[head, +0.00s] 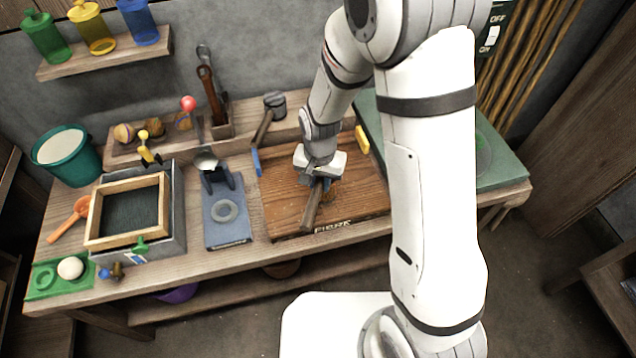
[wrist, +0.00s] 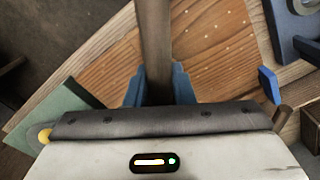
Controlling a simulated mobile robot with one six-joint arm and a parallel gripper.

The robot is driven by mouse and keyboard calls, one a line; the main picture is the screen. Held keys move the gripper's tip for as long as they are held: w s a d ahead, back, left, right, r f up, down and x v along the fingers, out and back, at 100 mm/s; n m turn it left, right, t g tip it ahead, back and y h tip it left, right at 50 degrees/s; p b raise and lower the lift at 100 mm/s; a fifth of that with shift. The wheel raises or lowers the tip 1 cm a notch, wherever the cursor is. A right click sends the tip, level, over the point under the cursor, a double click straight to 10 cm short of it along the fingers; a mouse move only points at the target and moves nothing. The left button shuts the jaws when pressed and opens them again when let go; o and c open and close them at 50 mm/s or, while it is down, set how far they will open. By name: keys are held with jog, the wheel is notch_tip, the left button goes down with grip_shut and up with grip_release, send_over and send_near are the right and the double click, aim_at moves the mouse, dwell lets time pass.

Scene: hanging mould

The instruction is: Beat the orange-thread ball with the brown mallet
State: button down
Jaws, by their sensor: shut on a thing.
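My gripper (head: 319,180) is low over the brown wooden board (head: 285,210). It is shut on a long brown wooden bar, which I take to be the brown mallet (head: 311,208). The bar slopes toward the board's front edge. In the wrist view, the blue fingers of my gripper (wrist: 155,88) clasp the mallet's bar (wrist: 153,40) from both sides; its other end is hidden. A small orange-brown patch (head: 329,189) shows beside the gripper; I cannot tell whether it is a ball. Small round balls (head: 123,133) sit on the back ledge at left; their thread colours are unclear.
A grey box with a wooden frame (head: 94,215), a blue stand (head: 226,228) and a teal bucket (head: 85,170) fill the left side. A green mat (head: 500,170) lies at right.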

jog(key=shift+f, duration=0.15)
notch_tip(320, 180, down, 4)
jog(key=b, duration=0.4)
jog(key=shift+r+p, duration=1.6)
jog(key=shift+r, duration=0.5)
jog(key=shift+f, duration=0.1)
notch_tip(320, 180, down, 5)
jog(key=b, duration=0.4)
notch_tip(320, 180, up, 5)
jog(key=p, duration=0.3)
jog(key=shift+f, duration=0.1)
